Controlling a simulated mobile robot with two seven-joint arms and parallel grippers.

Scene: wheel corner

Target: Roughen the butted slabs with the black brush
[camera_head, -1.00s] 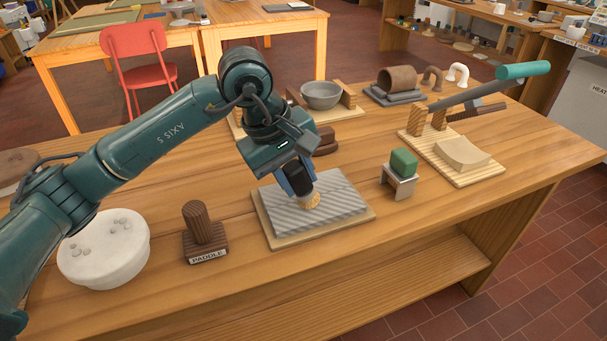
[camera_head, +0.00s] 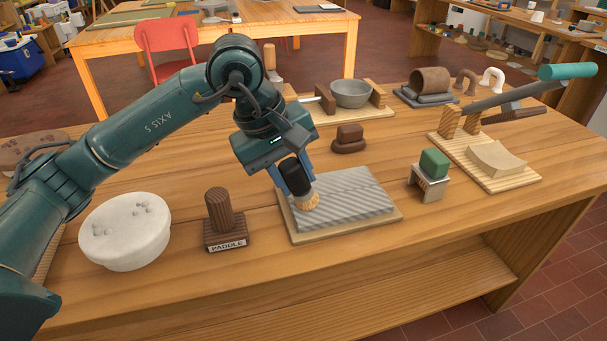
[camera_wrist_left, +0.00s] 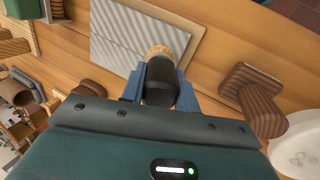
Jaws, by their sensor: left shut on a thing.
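The butted slabs (camera_head: 350,200) lie flat on a pale wooden board (camera_head: 298,238) on the bench, grey with diagonal grooves across the top. They also show in the left wrist view (camera_wrist_left: 118,38). My left gripper (camera_head: 292,182) is shut on the black brush (camera_head: 296,176), which has a dark handle and tan bristles pointing down. The bristles (camera_head: 306,201) are at the left part of the slabs and appear to touch them; the exact contact is hard to tell. The brush also shows between the blue fingers in the left wrist view (camera_wrist_left: 161,80). My right gripper is not in view.
A brown paddle on a labelled stand (camera_head: 221,215) and a round white slab with crumbs (camera_head: 125,230) stand to the left. A green block on a small stand (camera_head: 433,166) is to the right. The front bench strip is clear.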

